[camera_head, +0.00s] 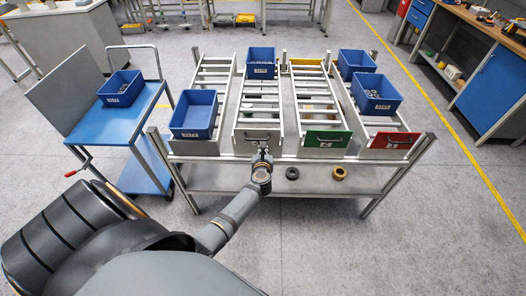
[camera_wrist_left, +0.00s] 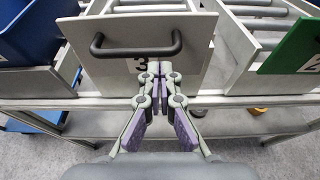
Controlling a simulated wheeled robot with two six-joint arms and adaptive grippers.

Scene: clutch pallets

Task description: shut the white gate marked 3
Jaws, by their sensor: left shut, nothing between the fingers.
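The white gate marked 3 (camera_head: 243,143) is the front panel of the second lane of the rack. In the left wrist view, this white gate (camera_wrist_left: 190,62) fills the upper middle, with a dark bar handle (camera_wrist_left: 135,51) across it and the number partly covered by my fingers. My left gripper (camera_wrist_left: 160,67) is shut and empty, its fingertips in front of the panel just below and right of the handle. Whether they touch it I cannot tell. The head view shows my left gripper (camera_head: 262,153) at the gate's lower edge. My right gripper is not in view.
A green gate (camera_head: 314,138) and a red gate (camera_head: 381,142) stand to the right. Blue bins (camera_head: 193,123) sit on several lanes. A lower shelf (camera_head: 230,180) holds a black ring (camera_head: 292,173) and a brass ring (camera_head: 339,173). A blue cart (camera_head: 115,125) stands left.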

